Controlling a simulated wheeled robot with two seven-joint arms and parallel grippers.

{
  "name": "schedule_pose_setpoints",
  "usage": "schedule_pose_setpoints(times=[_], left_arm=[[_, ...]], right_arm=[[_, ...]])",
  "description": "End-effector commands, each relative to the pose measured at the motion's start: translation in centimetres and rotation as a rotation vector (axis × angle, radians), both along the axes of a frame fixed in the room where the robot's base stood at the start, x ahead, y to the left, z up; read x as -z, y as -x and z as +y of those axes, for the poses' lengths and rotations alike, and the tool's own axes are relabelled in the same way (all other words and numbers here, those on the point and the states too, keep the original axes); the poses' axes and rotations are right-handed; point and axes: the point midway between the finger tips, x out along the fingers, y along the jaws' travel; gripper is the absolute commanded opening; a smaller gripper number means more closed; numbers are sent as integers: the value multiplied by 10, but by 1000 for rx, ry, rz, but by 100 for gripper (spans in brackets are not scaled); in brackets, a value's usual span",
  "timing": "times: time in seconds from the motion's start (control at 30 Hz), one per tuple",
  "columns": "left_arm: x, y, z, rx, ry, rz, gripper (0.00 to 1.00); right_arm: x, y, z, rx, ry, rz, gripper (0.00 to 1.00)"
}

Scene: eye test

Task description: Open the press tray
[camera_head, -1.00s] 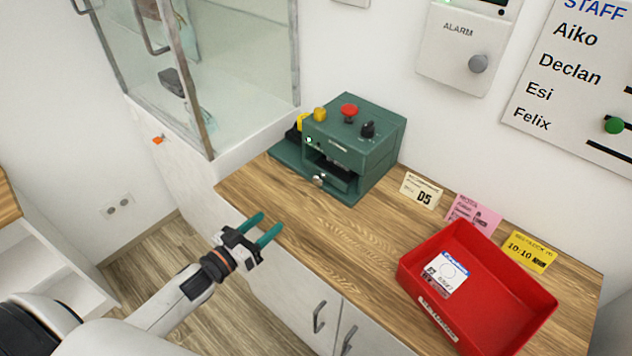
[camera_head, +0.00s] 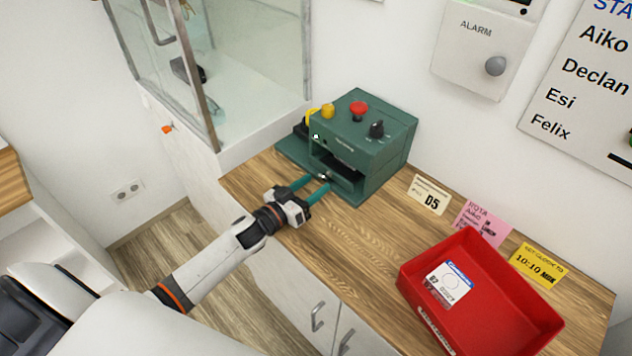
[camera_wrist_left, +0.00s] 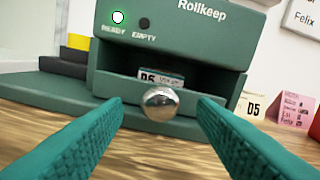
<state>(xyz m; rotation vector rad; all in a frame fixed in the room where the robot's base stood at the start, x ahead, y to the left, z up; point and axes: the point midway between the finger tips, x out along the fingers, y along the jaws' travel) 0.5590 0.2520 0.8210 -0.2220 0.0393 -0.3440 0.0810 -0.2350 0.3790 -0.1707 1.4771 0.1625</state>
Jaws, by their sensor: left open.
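The green press (camera_head: 365,140) stands on the wooden counter, with a red button, a yellow button and a black knob on top. Its tray (camera_wrist_left: 110,88) is at the bottom of the front opening, with a round silver knob (camera_wrist_left: 160,103) on its front. A small item marked D5 (camera_wrist_left: 160,78) shows behind the knob. The READY light (camera_wrist_left: 118,17) is lit. My left gripper (camera_head: 314,182) is open in front of the press, its teal fingers either side of the knob in the left wrist view (camera_wrist_left: 163,115). My right gripper is not in view.
A red bin (camera_head: 480,300) with a white label stands at the right of the counter (camera_head: 350,245). Cards stand behind it: D5 (camera_head: 429,195), pink (camera_head: 481,224) and yellow (camera_head: 537,264). A glass cabinet (camera_head: 255,75) is left of the press.

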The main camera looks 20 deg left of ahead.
Motion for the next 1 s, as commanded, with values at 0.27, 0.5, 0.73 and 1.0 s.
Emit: schedule_pose_setpoints(times=[0.27, 0.5, 0.73, 1.0], left_arm=[[0, -16, -6, 0, 0, 1, 52], [0, -16, -6, 0, 0, 1, 49], [0, -16, -6, 0, 0, 1, 11], [-1, -10, -4, 1, 0, 3, 0]], right_arm=[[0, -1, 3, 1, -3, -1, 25], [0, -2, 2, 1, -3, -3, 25], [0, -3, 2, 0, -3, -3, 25], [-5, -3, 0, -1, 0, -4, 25]])
